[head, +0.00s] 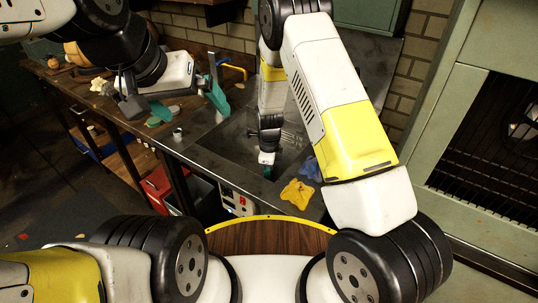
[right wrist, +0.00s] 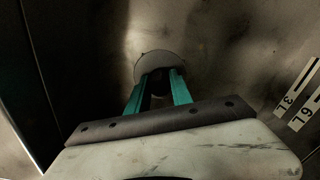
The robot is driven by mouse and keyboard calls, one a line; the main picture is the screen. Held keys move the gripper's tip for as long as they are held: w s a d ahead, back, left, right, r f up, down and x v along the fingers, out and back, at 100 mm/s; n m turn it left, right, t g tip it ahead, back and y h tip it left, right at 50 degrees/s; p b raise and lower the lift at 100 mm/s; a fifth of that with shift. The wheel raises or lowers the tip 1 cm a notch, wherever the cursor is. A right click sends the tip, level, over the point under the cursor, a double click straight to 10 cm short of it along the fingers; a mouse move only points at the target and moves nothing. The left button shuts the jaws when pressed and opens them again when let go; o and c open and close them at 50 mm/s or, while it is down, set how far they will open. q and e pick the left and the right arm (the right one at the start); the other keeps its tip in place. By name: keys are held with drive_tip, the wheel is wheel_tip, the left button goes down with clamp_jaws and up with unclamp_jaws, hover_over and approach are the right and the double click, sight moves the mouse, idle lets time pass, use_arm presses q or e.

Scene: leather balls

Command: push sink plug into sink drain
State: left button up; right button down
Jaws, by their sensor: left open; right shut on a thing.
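The sink (head: 225,142) is a dark metal basin set into the counter. My right arm reaches down into it. My right gripper (head: 267,172) points down near the basin's front right. In the right wrist view its teal fingers (right wrist: 157,88) are closed on a small dark thing (right wrist: 157,78), which I take to be the sink plug. A round grey disc (right wrist: 158,60) shows just past the fingertips; I cannot tell whether it is the plug's flange or the drain. The plug is hidden in the head view. My left gripper (head: 188,104) is open and empty above the counter's left part.
A yellow cloth (head: 297,193) and a blue cloth (head: 309,168) lie right of the sink. A small metal cup (head: 177,133) stands on the counter at left. A blue-and-yellow tool (head: 233,67) lies behind. A brick wall (head: 213,30) closes the back.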

drive_tip(key=shift+f, duration=0.15)
idle(0.5)
drive_tip(key=shift+r, duration=1.2)
drive_tip(key=shift+f, duration=1.05)
idle(0.9)
drive_tip(key=shift+s+f, duration=0.1)
drive_tip(key=shift+f, duration=0.25)
drive_tip(key=shift+r, duration=0.3)
idle(0.4)
drive_tip(key=shift+r, duration=0.95)
